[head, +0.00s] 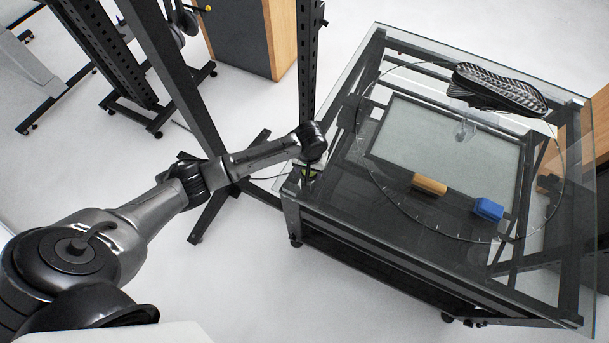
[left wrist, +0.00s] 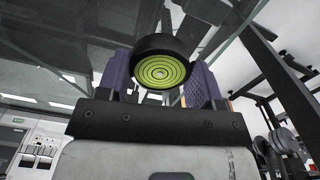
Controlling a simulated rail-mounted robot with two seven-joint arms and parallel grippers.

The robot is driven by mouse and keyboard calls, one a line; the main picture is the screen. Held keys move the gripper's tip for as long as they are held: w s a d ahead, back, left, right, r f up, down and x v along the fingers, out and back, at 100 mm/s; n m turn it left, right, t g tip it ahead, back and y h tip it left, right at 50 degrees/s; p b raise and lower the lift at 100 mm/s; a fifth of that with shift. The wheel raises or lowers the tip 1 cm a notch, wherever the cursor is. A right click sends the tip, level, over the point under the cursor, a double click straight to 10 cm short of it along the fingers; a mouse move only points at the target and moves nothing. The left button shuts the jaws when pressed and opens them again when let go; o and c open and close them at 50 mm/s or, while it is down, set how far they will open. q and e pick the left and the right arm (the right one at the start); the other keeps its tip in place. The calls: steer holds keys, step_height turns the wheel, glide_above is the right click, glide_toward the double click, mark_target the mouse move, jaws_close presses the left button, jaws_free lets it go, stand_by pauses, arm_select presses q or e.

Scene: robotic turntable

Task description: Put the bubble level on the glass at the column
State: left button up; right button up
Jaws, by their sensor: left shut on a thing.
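The bubble level (left wrist: 160,72) is a short black cylinder with yellow-green rings on its face. My left gripper (left wrist: 158,82) is shut on it, a purple pad at each side. In the head view a small green bit of it shows under my left wrist (head: 309,172), at the near left corner of the glass tabletop (head: 428,45). A black perforated column (head: 308,65) stands just behind that corner. I cannot tell whether the level touches the glass. My right gripper is not in view.
On the glass, inside a marked circle, are a dark shoe (head: 498,90), a clear object (head: 465,130), an orange-yellow block (head: 429,184) and a blue block (head: 488,209). The glass left of the blocks is clear. Black rack posts (head: 165,85) stand behind my arm.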

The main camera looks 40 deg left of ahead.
arm_select(q)
steer(key=shift+s+a+f, duration=0.45)
steer(key=shift+s+a, duration=0.05)
steer(key=shift+s, duration=0.1)
steer(key=shift+f, duration=2)
steer(key=o, duration=1)
steer(key=shift+f, duration=0.1)
steer(key=shift+c, duration=0.2)
